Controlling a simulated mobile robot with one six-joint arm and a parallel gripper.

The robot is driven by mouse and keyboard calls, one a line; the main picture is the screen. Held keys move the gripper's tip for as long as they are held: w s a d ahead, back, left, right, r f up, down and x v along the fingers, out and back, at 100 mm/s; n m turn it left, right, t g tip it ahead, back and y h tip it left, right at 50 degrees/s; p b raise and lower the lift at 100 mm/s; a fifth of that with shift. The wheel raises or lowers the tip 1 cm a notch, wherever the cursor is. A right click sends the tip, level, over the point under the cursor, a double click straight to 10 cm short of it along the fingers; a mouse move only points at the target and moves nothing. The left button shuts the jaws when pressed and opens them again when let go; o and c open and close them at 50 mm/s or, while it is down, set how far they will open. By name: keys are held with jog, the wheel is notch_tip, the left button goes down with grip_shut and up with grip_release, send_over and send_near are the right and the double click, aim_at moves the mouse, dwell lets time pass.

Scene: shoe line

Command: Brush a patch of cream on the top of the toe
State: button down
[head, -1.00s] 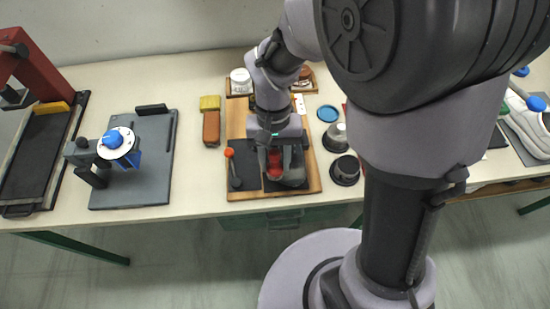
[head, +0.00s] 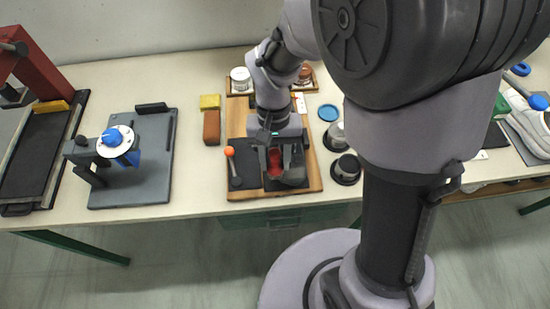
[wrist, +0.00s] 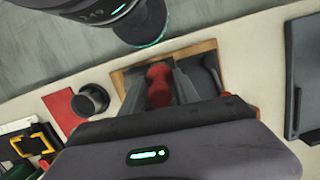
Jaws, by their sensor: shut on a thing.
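My gripper (head: 275,167) is low over the front of the wooden board (head: 315,172), pointing down. Its fingers are shut on a red handle (head: 274,160), which also shows between the fingers in the wrist view (wrist: 158,88). The handle has a rounded knob and a narrower waist; its lower end is hidden. A white jar (head: 240,77) and a copper-coloured jar (head: 305,73) stand at the back of the board; I cannot tell which holds cream. Pale shoes (head: 530,120) stand at the far right, partly cut off by the frame.
An orange-knobbed tool (head: 231,157) lies just left of the gripper. Dark round pots (head: 346,168) stand right of the board. Brown (head: 212,127) and yellow (head: 210,102) blocks lie left of it. A grey fixture plate (head: 150,185) is further left. My arm hides much of the right side.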

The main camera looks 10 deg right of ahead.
jog(key=shift+w+f, duration=0.1)
jog(key=shift+f, duration=0.1)
jog(key=d, duration=0.2)
jog(key=shift+d+r, duration=0.15)
jog(key=shift+d, duration=0.15)
jog(key=shift+d+p, duration=0.6)
jog(key=shift+d, duration=1.3)
jog(key=shift+a, duration=3.3)
jog(key=shift+d+r, duration=0.1)
jog(key=shift+r, duration=0.05)
jog(key=s+r+p, duration=0.1)
jog(key=r+p, duration=0.1)
jog(key=r, duration=0.1)
jog(key=s+r+p, duration=0.1)
jog(key=r+p, duration=0.1)
jog(key=shift+s+r, duration=0.2)
jog(key=shift+s, duration=0.15)
